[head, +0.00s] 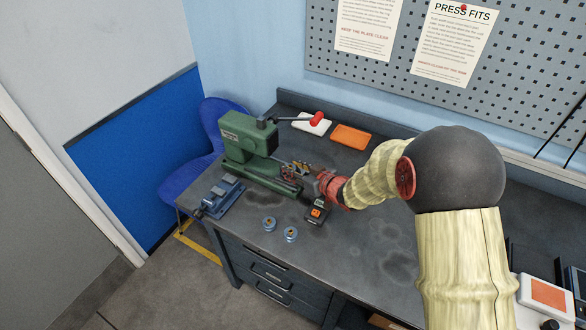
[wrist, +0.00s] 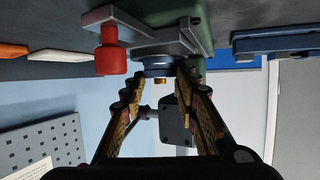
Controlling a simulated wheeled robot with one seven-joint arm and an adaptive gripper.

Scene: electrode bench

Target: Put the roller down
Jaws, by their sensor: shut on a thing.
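My gripper (head: 299,171) reaches in from the right to the front of the green press (head: 247,143), low over its base. In the wrist view its two fingers (wrist: 158,82) are shut on a blue-grey roller (wrist: 157,67) with a small brass-coloured hub. The roller is at the fingertips, close to a grey bracket-like part of the press (wrist: 150,40). I cannot tell whether the roller touches that part. In the head view the held roller is hard to make out among the fingers.
A black device with an orange top (head: 316,212) sits just below my gripper. A blue vise (head: 222,195) stands left of the rollers. White (head: 312,124) and orange (head: 350,136) trays lie behind. A red cylinder (wrist: 112,50) is beside the bracket. The bench's front middle (head: 365,262) is clear.

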